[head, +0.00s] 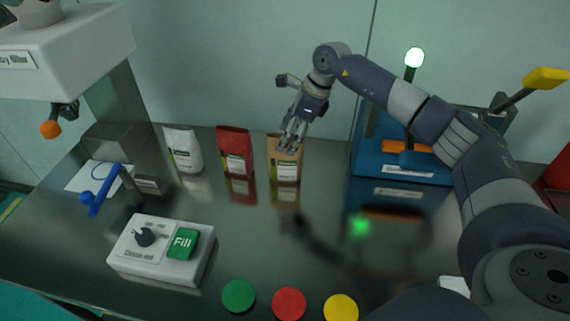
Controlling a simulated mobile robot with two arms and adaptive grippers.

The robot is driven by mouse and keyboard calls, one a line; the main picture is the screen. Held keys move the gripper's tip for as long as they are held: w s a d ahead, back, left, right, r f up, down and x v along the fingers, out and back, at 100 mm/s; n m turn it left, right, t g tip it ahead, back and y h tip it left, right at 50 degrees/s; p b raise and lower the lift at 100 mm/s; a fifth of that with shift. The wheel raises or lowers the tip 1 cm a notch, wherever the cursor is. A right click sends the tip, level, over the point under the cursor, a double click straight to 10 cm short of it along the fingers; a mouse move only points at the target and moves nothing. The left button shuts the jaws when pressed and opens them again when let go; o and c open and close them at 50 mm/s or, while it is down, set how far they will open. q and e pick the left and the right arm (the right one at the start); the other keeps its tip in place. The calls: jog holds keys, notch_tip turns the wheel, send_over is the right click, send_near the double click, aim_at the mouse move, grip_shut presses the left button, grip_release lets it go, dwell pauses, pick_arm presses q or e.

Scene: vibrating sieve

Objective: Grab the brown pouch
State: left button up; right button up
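The brown pouch (285,165) stands upright on the dark shiny counter, rightmost of three pouches in the head view. My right gripper (292,138) reaches in from the right and hangs over the top of the brown pouch, its fingers pointing down. The fingertips overlap the pouch's upper part in the picture. I cannot tell whether they touch it, or whether they are open or closed. My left gripper does not show.
A red pouch (235,152) and a white pouch (183,149) stand to the left. A control box (160,251) with a green Fill button is at front left. A blue machine (402,158) stands at right. Green (239,296), red (289,304) and yellow (341,308) discs lie in front.

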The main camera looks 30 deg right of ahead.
aim_at(285, 158)
jog(key=shift+w+a+f+p, duration=0.2)
jog(key=shift+a+f+p, duration=0.15)
jog(key=shift+f, duration=0.25)
jog(key=p+x, duration=0.1)
jog(key=x, duration=0.3)
jog(key=shift+w+a+f, duration=0.1)
jog(key=shift+f, duration=0.05)
jog(key=shift+c, duration=0.5)
grip_shut()
